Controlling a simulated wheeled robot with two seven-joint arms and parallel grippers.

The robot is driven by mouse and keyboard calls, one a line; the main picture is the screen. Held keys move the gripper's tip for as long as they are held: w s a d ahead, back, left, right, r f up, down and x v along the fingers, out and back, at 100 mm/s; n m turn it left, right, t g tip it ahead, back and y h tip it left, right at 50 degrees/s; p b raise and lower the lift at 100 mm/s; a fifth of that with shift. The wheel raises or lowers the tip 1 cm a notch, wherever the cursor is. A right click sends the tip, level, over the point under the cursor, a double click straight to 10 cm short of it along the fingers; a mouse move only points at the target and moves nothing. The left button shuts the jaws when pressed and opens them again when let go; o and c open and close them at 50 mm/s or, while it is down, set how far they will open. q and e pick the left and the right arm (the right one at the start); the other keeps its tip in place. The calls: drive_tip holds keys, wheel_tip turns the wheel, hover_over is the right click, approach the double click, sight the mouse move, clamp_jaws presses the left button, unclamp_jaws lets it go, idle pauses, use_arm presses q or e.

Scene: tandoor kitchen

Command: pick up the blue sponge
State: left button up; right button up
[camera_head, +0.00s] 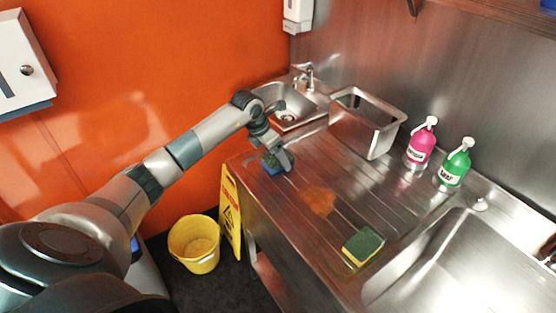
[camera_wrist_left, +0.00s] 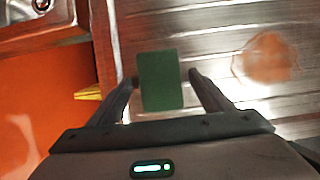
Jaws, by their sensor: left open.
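The blue sponge (camera_head: 270,166) lies on the steel drainboard near its left edge, with a green scouring top. In the left wrist view its green top (camera_wrist_left: 160,88) lies between my two fingertips, with a small gap on the right; contact on the left is unclear. My left gripper (camera_head: 282,157) is open, reaching down at the sponge and hiding part of it in the head view. A second sponge (camera_head: 362,246), yellow with a green top, lies nearer the front of the drainboard. My right gripper is not in view.
An orange stain (camera_head: 317,201) marks the drainboard (camera_head: 330,170). A steel bin (camera_head: 372,141) stands behind, with pink (camera_head: 421,147) and green (camera_head: 454,165) bottles to its right. A small sink (camera_head: 287,117) is at the back. A yellow bucket (camera_head: 194,244) and sign (camera_head: 231,213) stand on the floor.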

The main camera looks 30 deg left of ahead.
use_arm(q)
drive_tip(key=shift+f+b, duration=0.25)
drive_tip(key=shift+b, duration=0.15)
idle(0.7)
drive_tip(key=c, duration=1.1)
